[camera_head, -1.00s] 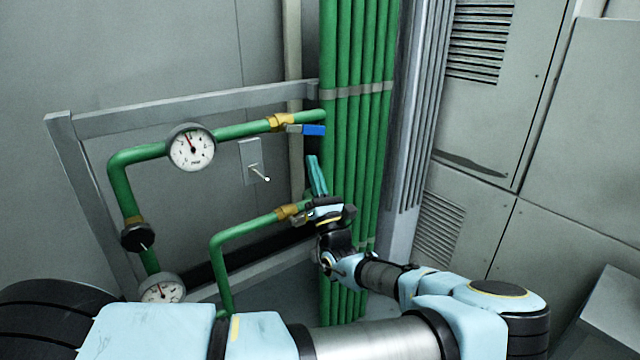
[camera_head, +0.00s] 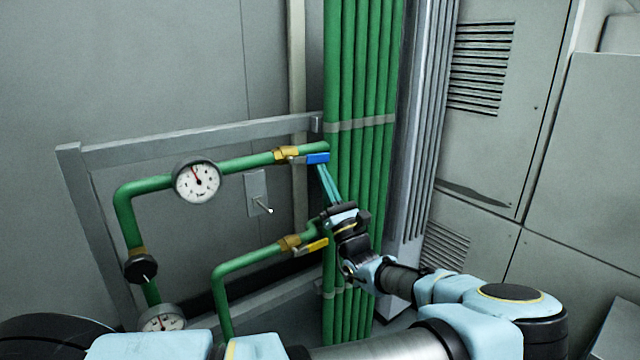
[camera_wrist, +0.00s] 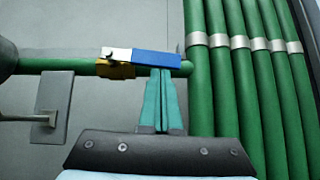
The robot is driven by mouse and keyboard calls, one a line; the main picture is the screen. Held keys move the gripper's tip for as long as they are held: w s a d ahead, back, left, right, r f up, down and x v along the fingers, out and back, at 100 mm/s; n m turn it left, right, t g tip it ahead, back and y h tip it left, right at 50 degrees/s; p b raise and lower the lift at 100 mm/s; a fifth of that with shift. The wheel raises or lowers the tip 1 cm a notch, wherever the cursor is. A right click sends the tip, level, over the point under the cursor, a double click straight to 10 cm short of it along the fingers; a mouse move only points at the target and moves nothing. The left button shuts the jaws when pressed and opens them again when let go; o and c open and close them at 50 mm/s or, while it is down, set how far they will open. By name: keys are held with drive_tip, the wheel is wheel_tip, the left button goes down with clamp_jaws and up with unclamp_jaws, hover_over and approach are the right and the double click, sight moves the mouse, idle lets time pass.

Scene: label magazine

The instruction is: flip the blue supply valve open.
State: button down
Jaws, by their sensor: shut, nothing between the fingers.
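The blue supply valve handle (camera_head: 317,158) sits on a brass valve body (camera_head: 287,154) at the right end of the upper green pipe. In the wrist view the blue handle (camera_wrist: 156,59) lies nearly along the pipe, its free end to the right, with a bare metal part at its left. My gripper (camera_head: 322,168) is shut and empty, its teal fingers pointing up. In the wrist view its fingertips (camera_wrist: 160,72) reach the lower edge of the blue handle; I cannot tell whether they touch it.
A yellow-handled valve (camera_head: 311,246) is on the lower pipe, left of my gripper. A gauge (camera_head: 197,181) and a toggle switch plate (camera_head: 257,193) are to the left. A bundle of vertical green pipes (camera_head: 360,80) stands right behind the gripper.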

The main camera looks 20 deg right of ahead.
drive_tip(key=shift+d+r+n+y, duration=0.1)
drive_tip(key=shift+r+n+y, duration=0.05)
drive_tip(key=shift+n+y, duration=0.45)
drive_tip(key=shift+d+r+n+y, duration=0.1)
drive_tip(key=shift+r+n+y, duration=0.05)
drive_tip(key=shift+n+y, duration=0.4)
